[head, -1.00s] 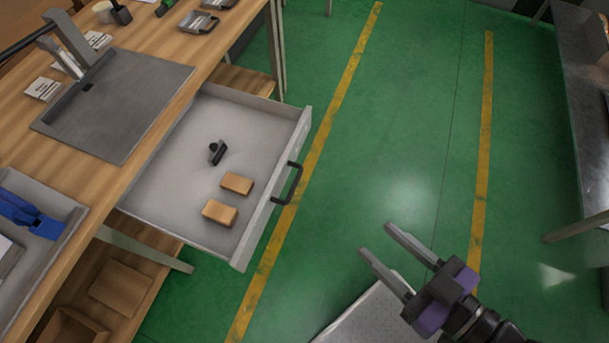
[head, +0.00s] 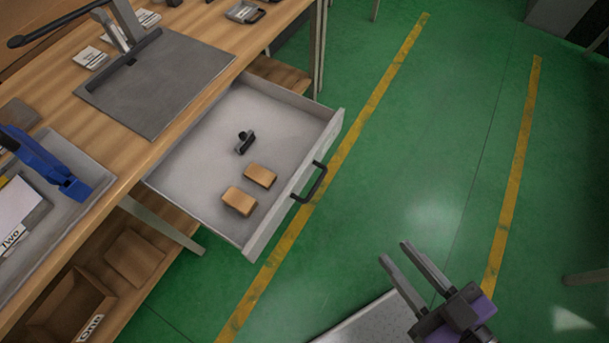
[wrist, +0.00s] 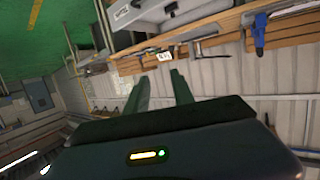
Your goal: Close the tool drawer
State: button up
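The tool drawer (head: 205,190) is pulled out from under the wooden workbench (head: 85,105) in the head view. It is grey, with a dark handle (head: 310,183) on its front panel. Inside lie two small tan blocks (head: 260,176) and a small black object (head: 244,142). My gripper (head: 403,255) is to the right of and below the drawer front in the picture, apart from the handle. Its two fingers are spread with nothing between them. In the wrist view the fingers (wrist: 160,92) are also apart and empty.
A grey plate (head: 165,85) with an upright lever tool lies on the bench above the drawer. A tray with a blue clamp (head: 45,165) is at the left. Wooden boxes (head: 70,305) sit on the lower shelf. Green floor (head: 420,150) right of the drawer is clear.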

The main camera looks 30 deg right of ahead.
jog(key=w+d+f+b, duration=0.1)
jog(key=w+f+t+h+b, duration=0.1)
jog(key=b, duration=0.1)
jog(key=shift+w+d+m, duration=0.35)
jog(key=shift+w+m, duration=0.05)
grip_shut()
jog(key=w+d+f+m+g+h+b, duration=0.1)
jog(key=w+d+f+m+b, duration=0.45)
jog(key=f, duration=0.45)
jog(key=w+d+f+m+g+h+b, duration=0.1)
jog(key=w+d+f+m+b, duration=0.25)
jog(key=d+f+m, duration=0.4)
jog(key=w+d+f+m+g+h+b, duration=0.1)
jog(key=w+d+f+m+h+b, duration=0.1)
jog(key=w+d+f+m+b, duration=0.65)
jog(key=m+t+y+p, duration=0.1)
jog(key=m+t+y, duration=0.2)
jog(key=m+y, duration=0.8)
send_near(325, 166)
jog(key=s+d+f+n+y, duration=0.1)
jog(key=d+f+n+y, duration=0.2)
jog(key=d+f+n, duration=0.15)
jog(key=shift+m, duration=0.6)
jog(key=b+x, duration=0.1)
jog(key=x, duration=1.2)
jog(key=shift+w+a+r, duration=0.1)
jog(key=shift+w+a, duration=0.1)
